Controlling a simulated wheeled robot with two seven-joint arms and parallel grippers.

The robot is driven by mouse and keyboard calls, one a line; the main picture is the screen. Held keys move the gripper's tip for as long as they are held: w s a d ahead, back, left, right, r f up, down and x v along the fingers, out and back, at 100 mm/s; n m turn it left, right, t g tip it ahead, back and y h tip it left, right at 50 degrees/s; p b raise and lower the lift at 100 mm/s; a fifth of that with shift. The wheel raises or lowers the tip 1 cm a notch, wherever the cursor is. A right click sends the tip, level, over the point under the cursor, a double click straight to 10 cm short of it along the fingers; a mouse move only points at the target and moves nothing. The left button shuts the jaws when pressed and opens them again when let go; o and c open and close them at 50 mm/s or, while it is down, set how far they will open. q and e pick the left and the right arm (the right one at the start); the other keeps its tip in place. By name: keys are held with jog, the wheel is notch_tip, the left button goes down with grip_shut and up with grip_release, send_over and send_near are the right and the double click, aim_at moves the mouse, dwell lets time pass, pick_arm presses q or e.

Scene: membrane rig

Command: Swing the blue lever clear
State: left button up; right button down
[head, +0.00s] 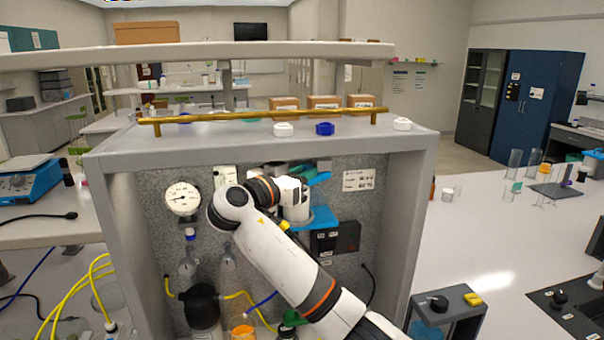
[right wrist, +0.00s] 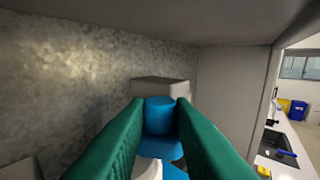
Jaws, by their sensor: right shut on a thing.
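The blue lever (head: 319,178) shows in the head view as a short blue piece beside my right gripper (head: 318,170), inside the open-fronted grey rig. In the right wrist view, the green fingers of my right gripper (right wrist: 160,112) are shut on the blue lever (right wrist: 160,118), whose rounded blue end stands between them. A white rounded part and more blue lie just below it. In the head view, my right wrist and arm hide much of the lever and its mount. My left gripper is not in view.
A pressure gauge (head: 182,198) hangs on the rig's back panel at left. A dark box (head: 336,238) and a blue block (head: 318,218) sit near my wrist. A yellow rail (head: 262,116) runs along the rig's top (head: 215,140). The rig's side wall (head: 413,215) stands right of my gripper.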

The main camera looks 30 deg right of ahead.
jog(key=shift+s, duration=0.1)
dwell(0.4)
